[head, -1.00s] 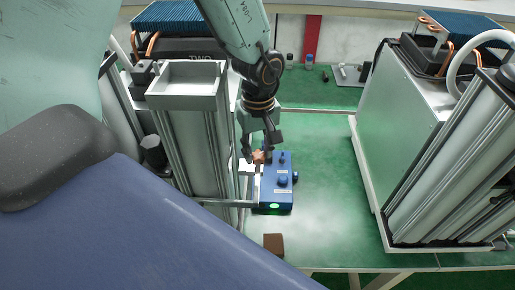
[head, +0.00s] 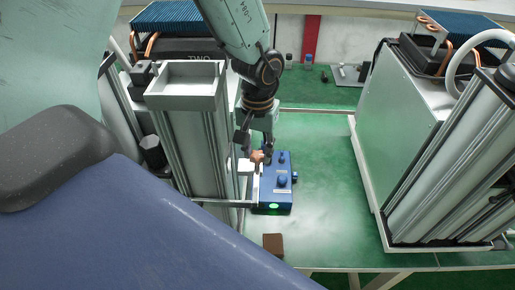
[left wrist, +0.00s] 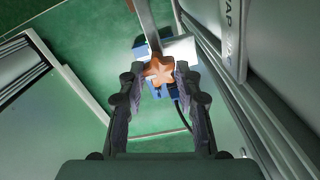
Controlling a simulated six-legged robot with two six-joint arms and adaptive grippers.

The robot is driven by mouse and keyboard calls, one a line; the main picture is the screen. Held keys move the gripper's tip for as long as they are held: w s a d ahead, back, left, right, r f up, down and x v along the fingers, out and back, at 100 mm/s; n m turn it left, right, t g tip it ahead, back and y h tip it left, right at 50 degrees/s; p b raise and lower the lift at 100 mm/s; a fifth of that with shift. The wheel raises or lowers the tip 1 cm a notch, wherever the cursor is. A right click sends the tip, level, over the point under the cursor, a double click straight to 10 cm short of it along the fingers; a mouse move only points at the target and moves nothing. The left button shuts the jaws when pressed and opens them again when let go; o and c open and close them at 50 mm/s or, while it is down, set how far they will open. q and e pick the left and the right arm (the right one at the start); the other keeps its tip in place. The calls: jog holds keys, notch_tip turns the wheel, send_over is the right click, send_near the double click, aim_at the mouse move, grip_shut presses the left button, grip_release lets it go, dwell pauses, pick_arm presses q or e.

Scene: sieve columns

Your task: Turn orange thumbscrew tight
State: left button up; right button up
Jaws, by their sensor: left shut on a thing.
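The orange thumbscrew (head: 257,156) is a star-shaped knob beside the upper left of a blue box (head: 275,186). In the left wrist view the orange thumbscrew (left wrist: 159,68) shows its star head between the fingertips. My left gripper (head: 257,152) reaches down from above and is shut on the thumbscrew; its fingers (left wrist: 160,80) stand on both sides of the star head in the wrist view. The blue box has small blue knobs on top and a green light at its front end. My right gripper is not in view.
A column with a grey tray (head: 184,104) stands close left of the box. A brown block (head: 273,244) lies at the front of the green table (head: 325,190). A large cabinet (head: 400,130) stands at the right. The table between box and cabinet is clear.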

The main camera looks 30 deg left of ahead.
aim_at(258, 155)
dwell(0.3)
pick_arm(q)
jog(key=shift+s, duration=0.1)
jog(key=o, duration=1.2)
jog(key=shift+c, duration=0.2)
jog(key=shift+r, duration=0.1)
jog(key=shift+r, duration=0.4)
notch_tip(258, 155, up, 11)
jog(key=shift+d, duration=0.1)
